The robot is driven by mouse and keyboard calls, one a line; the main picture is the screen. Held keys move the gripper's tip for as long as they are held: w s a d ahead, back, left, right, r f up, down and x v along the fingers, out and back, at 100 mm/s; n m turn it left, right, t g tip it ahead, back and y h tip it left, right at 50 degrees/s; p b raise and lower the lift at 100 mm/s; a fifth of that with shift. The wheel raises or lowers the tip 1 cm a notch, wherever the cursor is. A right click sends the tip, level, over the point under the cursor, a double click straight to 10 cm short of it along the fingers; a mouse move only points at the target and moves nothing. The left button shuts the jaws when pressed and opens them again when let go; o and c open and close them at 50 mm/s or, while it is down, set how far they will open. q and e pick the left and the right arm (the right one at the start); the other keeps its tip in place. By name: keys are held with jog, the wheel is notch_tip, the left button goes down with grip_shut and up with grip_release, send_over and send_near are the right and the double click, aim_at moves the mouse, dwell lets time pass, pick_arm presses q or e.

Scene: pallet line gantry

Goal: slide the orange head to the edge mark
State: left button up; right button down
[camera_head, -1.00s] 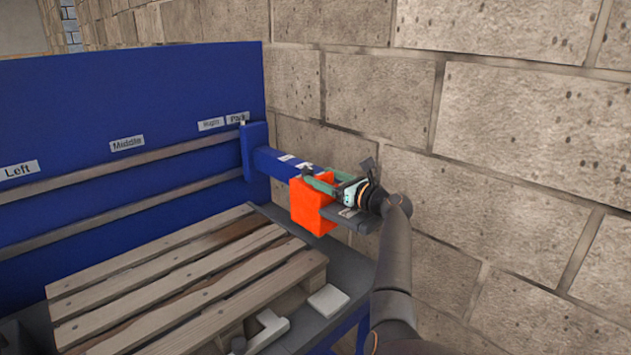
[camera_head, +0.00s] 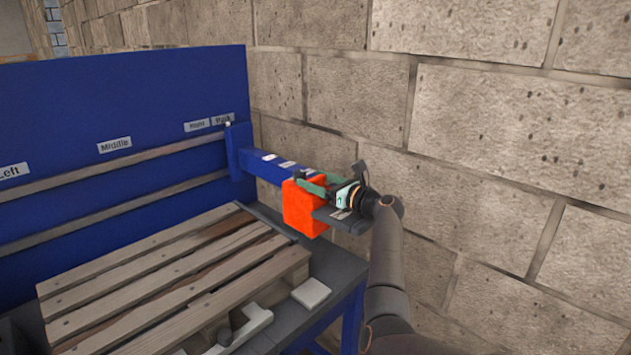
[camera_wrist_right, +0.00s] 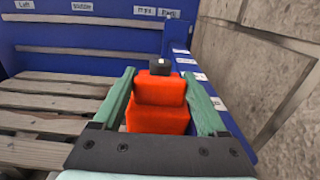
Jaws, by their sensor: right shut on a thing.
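The orange head (camera_head: 304,210) sits on the blue beam (camera_head: 262,171), toward its near end. The beam sticks out from a blue upright at the backboard's right end. My right gripper (camera_head: 318,186) is shut on the head; in the right wrist view its green fingers flank the orange block (camera_wrist_right: 160,105). A black knob (camera_wrist_right: 160,66) shows at the block's far side. White marks lie along the beam's top, one (camera_head: 268,156) nearer the upright and another (camera_wrist_right: 218,103) beside the right finger. Their text is too small to read. My left gripper is out of view.
A wooden pallet (camera_head: 150,285) lies on the dark table left of the beam. The blue backboard (camera_head: 100,90) carries two rails and labels including Left and Middle. A stone wall (camera_head: 480,150) stands close on the right. A pale flat block (camera_head: 311,292) lies near the table edge.

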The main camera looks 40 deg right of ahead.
jog(key=shift+c, duration=1.9)
grip_release()
jog(key=shift+s+d+f, duration=0.1)
jog(key=shift+f, duration=0.05)
jog(key=o, duration=0.3)
jog(key=shift+s, duration=0.2)
jog(key=shift+o, duration=0.4)
jog(key=shift+w, duration=0.1)
jog(key=s, duration=0.8)
jog(key=s+d, duration=0.1)
jog(key=s, duration=0.3)
jog(key=shift+s+b, duration=0.25)
jog(key=shift+b, duration=0.1)
